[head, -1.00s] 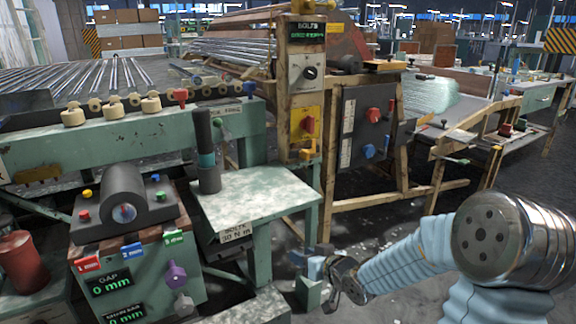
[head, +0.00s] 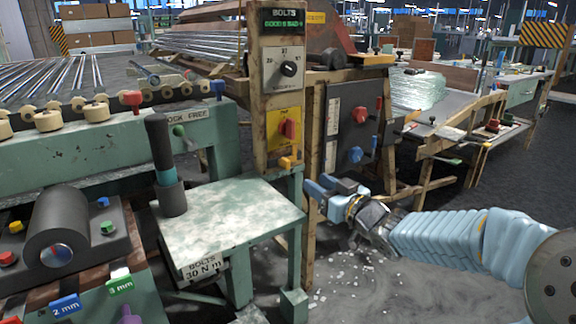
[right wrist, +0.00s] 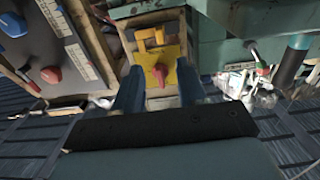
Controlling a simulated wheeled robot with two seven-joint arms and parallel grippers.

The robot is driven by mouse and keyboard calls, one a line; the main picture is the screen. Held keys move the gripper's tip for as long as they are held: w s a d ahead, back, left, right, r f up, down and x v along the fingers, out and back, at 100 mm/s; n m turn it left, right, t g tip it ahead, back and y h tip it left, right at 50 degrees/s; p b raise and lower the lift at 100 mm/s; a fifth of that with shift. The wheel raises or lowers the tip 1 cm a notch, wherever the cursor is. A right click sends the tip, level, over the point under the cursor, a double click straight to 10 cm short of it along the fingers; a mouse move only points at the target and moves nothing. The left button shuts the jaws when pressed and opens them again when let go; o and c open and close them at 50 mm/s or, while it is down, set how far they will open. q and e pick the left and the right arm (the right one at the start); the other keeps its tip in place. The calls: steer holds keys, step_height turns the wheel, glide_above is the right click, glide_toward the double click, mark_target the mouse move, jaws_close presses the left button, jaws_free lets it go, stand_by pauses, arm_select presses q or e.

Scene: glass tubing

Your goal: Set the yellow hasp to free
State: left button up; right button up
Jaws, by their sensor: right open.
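The yellow hasp (head: 288,162) is a small yellow-orange piece on the wooden post, just below a yellow plate (head: 274,133) with a red knob (head: 289,129). My right gripper (head: 318,190) is open and empty, low and to the right of the hasp in the head view, apart from it. In the right wrist view, which looks turned over, the hasp (right wrist: 150,37) shows above the red knob (right wrist: 160,74), beyond and between the two blue fingers of my right gripper (right wrist: 158,80). I cannot tell how the hasp is set. My left gripper is not in view.
A dark panel (head: 350,120) with red and blue knobs stands right of the post. A green bench shelf (head: 230,215) with a dark upright cylinder (head: 165,165) stands left.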

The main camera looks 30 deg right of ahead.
mark_target(289, 165)
steer(key=w, duration=0.7)
steer(key=w+a, duration=0.1)
steer(key=w, duration=0.3)
steer(key=shift+w, duration=0.3)
jaws_close()
steer(key=shift+f, duration=0.1)
